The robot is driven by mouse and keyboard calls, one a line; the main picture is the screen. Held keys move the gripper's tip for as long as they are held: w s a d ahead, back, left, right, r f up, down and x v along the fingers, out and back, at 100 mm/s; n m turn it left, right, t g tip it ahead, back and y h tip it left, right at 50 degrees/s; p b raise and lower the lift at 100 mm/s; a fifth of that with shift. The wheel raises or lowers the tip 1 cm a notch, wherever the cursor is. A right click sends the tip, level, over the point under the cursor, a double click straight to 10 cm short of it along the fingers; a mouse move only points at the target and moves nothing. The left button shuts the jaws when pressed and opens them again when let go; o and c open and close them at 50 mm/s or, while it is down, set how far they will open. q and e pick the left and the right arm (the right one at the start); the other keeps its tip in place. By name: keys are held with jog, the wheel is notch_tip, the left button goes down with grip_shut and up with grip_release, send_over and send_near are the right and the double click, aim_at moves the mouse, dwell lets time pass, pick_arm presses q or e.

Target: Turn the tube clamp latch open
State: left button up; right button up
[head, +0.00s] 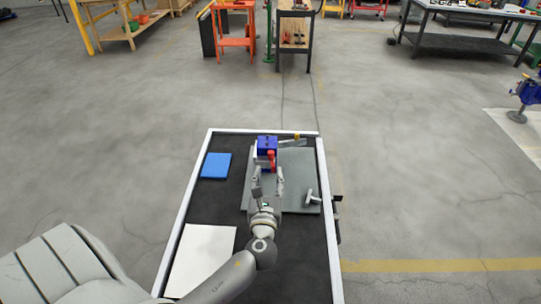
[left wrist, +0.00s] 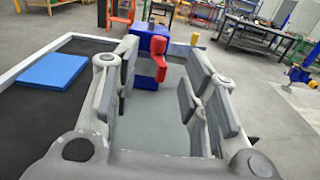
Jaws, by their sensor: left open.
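The tube clamp is a blue block (head: 267,143) on a grey plate at the far part of the table, and it also shows in the left wrist view (left wrist: 146,79). Its red latch (head: 271,158) is on the near side, pointing toward me; it shows in the left wrist view (left wrist: 160,65) too. My left gripper (head: 268,178) is open and empty, just short of the latch. In the left wrist view the latch appears between the spread fingers, nearer the left one, with no clear contact. The left finger hides part of the block. My right gripper is not in view.
A blue pad (head: 216,166) and a white sheet (head: 203,259) lie on the dark tabletop (head: 227,200). A raised white rim (head: 190,213) edges the table.

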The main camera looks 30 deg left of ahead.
aim_at(271, 155)
pick_arm(q)
jog(key=p+x, duration=0.1)
jog(key=x, duration=0.8)
jog(key=shift+w+a, duration=0.25)
jog(key=shift+c, duration=0.5)
